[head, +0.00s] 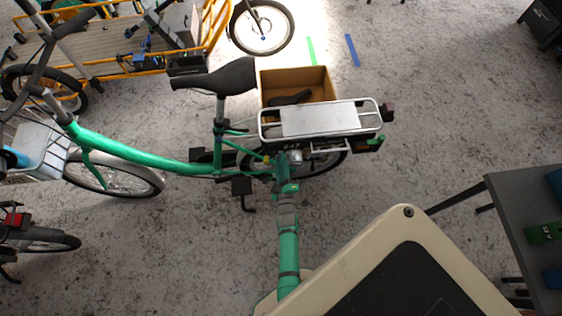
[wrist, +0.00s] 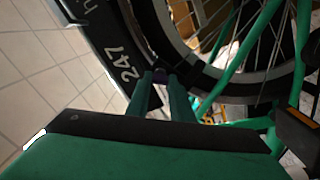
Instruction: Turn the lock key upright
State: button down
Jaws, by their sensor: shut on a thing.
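The green bike (head: 150,155) stands with its rear wheel under a silver rack (head: 320,120). My gripper reaches in below the rack beside the rear wheel in the head view; its fingertips are hidden there.
A cardboard box (head: 297,78) stands behind the rack. A yellow-framed cargo bike (head: 130,65) is at the upper left. A grey table (head: 515,215) is at the right.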

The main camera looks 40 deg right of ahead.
jog(key=n, duration=0.6)
jog(key=shift+a+f+n, duration=0.1)
jog(key=shift+n, duration=0.2)
dwell(0.4)
jog(key=c, duration=1.6)
grip_release()
jog(key=shift+o, duration=0.2)
jog(key=shift+s, duration=0.1)
jog(key=v, duration=1)
jog(key=shift+s, duration=0.3)
jog(key=shift+a, duration=0.2)
